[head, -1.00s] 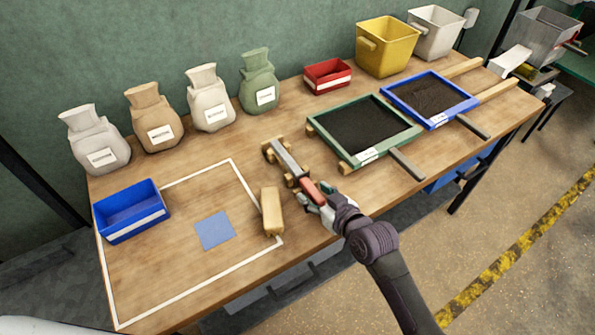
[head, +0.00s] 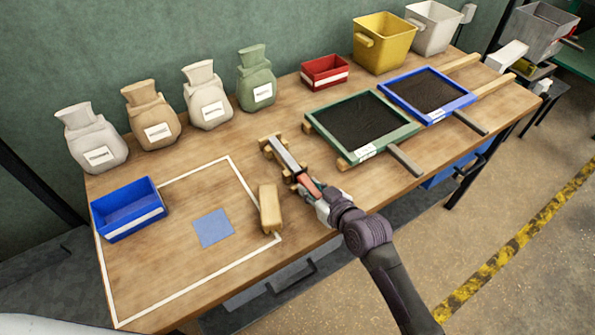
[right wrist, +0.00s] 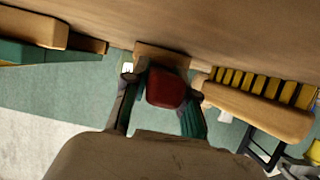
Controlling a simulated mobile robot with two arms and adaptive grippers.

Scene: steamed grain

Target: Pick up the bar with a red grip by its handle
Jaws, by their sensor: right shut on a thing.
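The bar with a red grip (head: 285,155) lies on wooden rests (head: 270,147) near the middle of the table. Its grey metal part points toward the back left and its red grip points toward the front edge. My right gripper (head: 312,191) is shut on the red grip, and its fingers hide part of it. In the right wrist view the red grip's end (right wrist: 166,88) sits between the two fingers. The bar still appears to lie along its rests; I cannot tell whether it touches them. My left gripper is not in view.
A green-framed sieve tray (head: 346,161) and a blue-framed one (head: 439,116) lie to the right. A blue bin (head: 128,222) is at the left. Several sacks line the back. The white-outlined area is mostly clear.

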